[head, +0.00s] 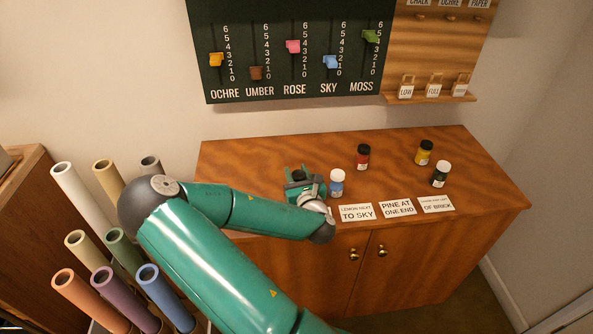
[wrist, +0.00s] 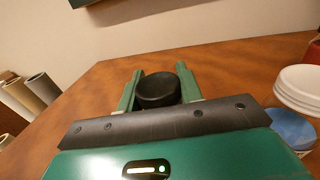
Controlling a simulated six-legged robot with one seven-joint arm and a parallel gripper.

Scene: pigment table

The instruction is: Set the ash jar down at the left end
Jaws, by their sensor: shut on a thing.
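The ash jar (head: 298,175) is in my gripper (head: 299,172), over the left part of the wooden cabinet top (head: 245,165). In the wrist view its dark round lid (wrist: 158,88) sits between the two green fingers of my gripper (wrist: 157,90), which are shut on it. The jar's body is mostly hidden by the gripper. I cannot tell whether its base touches the wood. The blue jar with a white lid (head: 337,186) stands close to the right of the gripper.
A red jar (head: 363,158), a yellow jar (head: 424,154) and a dark green jar (head: 440,176) stand farther right. Cards (head: 357,213) lie along the front edge. The cabinet top left of the gripper is clear. Rolled tubes (head: 75,185) stand left of the cabinet.

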